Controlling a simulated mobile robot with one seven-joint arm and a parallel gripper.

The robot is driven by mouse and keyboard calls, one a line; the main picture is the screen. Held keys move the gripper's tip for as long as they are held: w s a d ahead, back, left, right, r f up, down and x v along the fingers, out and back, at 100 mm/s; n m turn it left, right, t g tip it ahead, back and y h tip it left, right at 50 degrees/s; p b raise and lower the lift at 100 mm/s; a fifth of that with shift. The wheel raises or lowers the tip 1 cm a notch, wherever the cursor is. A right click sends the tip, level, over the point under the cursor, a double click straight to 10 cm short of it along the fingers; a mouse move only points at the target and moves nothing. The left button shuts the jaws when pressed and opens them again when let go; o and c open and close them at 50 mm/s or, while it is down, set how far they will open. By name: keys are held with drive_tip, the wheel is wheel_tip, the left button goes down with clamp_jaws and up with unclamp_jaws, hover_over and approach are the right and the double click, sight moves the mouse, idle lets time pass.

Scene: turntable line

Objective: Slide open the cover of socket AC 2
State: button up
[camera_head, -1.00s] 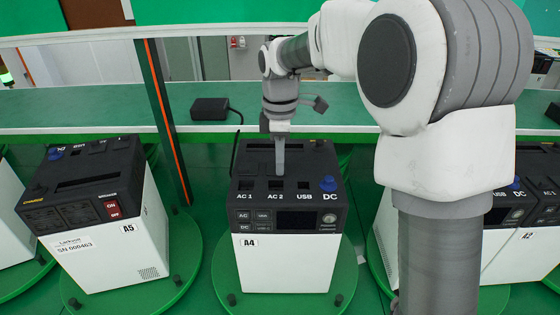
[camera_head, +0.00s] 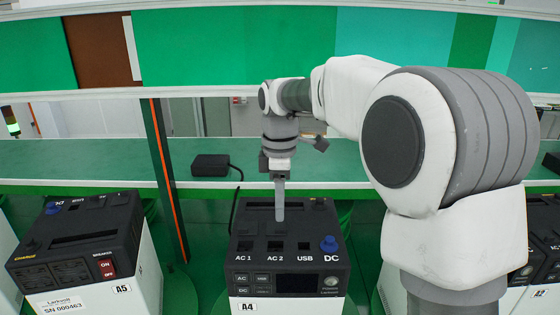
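The power unit A4 (camera_head: 290,306) stands in the middle, a white box with a black top. Along its top front edge are labels AC 1, AC 2, USB and DC. The AC 2 socket (camera_head: 274,246) is a small dark square above its label; whether its cover is shut cannot be made out. My gripper (camera_head: 279,219) points down over the top, its tip just behind AC 2 in the picture. Its fingers show as one narrow grey bar, so the gap between them is hidden. Contact with the top cannot be told. No held object shows.
A blue DC cap (camera_head: 329,244) sticks up at the right of A4's top. Unit A5 (camera_head: 75,252) stands at left, and another unit is partly hidden behind my arm at right. A black adapter (camera_head: 210,165) lies on the green shelf (camera_head: 110,172) behind. A green post (camera_head: 165,180) stands between A5 and A4.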

sight(282, 228)
wheel_tip(282, 228, up, 13)
drive_tip(key=shift+p, duration=0.45)
drive_tip(key=shift+f, duration=0.1)
drive_tip(key=s+d+f+m+t, duration=0.1)
drive_tip(key=s+d+m+t, duration=0.1)
drive_tip(key=s+d+m, duration=0.4)
drive_tip(key=s+d+f+m+t, duration=0.1)
drive_tip(key=s+d+m, duration=0.15)
drive_tip(key=s, duration=0.55)
drive_tip(key=s+d+f+m+t+b, duration=0.1)
drive_tip(key=s+d+f+m+t, duration=0.1)
drive_tip(key=s+f+m, duration=0.7)
drive_tip(key=shift+s+d+f+t, duration=0.3)
drive_tip(key=shift+s+d+f, duration=0.3)
drive_tip(key=shift+s+d, duration=0.35)
